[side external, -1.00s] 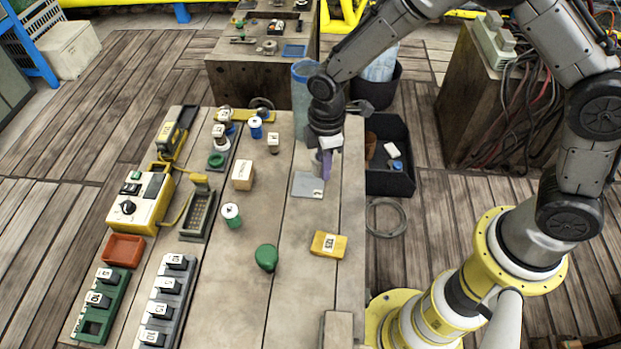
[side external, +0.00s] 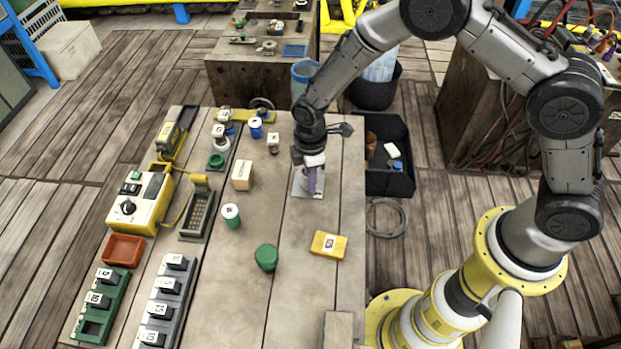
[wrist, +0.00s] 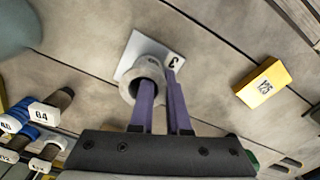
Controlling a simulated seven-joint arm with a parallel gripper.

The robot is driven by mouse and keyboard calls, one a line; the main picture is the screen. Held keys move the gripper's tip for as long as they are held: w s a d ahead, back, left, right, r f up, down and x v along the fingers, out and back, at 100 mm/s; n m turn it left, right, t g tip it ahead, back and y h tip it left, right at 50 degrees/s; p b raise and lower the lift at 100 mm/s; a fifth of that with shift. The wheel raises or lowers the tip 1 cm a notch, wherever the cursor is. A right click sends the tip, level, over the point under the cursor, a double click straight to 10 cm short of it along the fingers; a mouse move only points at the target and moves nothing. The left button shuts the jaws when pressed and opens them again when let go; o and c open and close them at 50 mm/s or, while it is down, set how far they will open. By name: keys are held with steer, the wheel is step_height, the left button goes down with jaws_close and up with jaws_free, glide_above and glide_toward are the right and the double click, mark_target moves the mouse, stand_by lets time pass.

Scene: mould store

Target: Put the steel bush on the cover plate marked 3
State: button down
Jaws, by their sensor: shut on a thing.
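The cover plate marked 3 is a flat grey square lying on the bench; it shows in the side view (side external: 297,188) and in the wrist view (wrist: 139,46). The steel bush (wrist: 145,80) is a grey ring-shaped piece with an open bore. My gripper, with purple fingers, is shut on the bush in the wrist view (wrist: 165,85) and stands over the plate in the side view (side external: 313,182). The bush overlaps the plate's near edge in the wrist view. In the side view my gripper largely hides it. I cannot tell whether bush and plate touch.
A yellow block marked 175 (side external: 329,244) and a green round piece (side external: 266,257) lie nearer the bench's front. A cream box (side external: 243,175) and several labelled pieces stand to the left. A black bin (side external: 391,182) is beside the bench's right edge.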

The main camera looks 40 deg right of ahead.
steer(key=c, duration=0.9)
jaws_free()
steer(key=shift+f, duration=0.1)
step_height(320, 180, up, 12)
steer(key=shift+r, duration=0.2)
steer(key=shift+r, duration=0.1)
steer(key=s+d+r+m+t, duration=0.1)
steer(key=s+d+r+m, duration=0.15)
steer(key=r, duration=0.25)
steer(key=s+d+r+m+t, duration=0.1)
steer(key=s+d+r, duration=0.15)
steer(key=r, duration=0.35)
steer(key=s+d+r+m+t, duration=0.1)
steer(key=s+d+r+m, duration=0.1)
steer(key=s, duration=0.4)
steer(key=s+d+r+m+t, duration=0.1)
steer(key=s+d+r+m, duration=0.2)
steer(key=s, duration=0.4)
steer(key=s+d+r+m+t, duration=0.1)
steer(key=s+d+r+m, duration=0.1)
steer(key=s+d+m, duration=0.3)
steer(key=shift+s+d+r+t, duration=0.1)
steer(key=shift+s+d+t, duration=0.05)
steer(key=shift+s, duration=0.4)
steer(key=shift+s+d+r+t, duration=0.1)
steer(key=shift+s+t, duration=0.05)
steer(key=shift+s, duration=0.4)
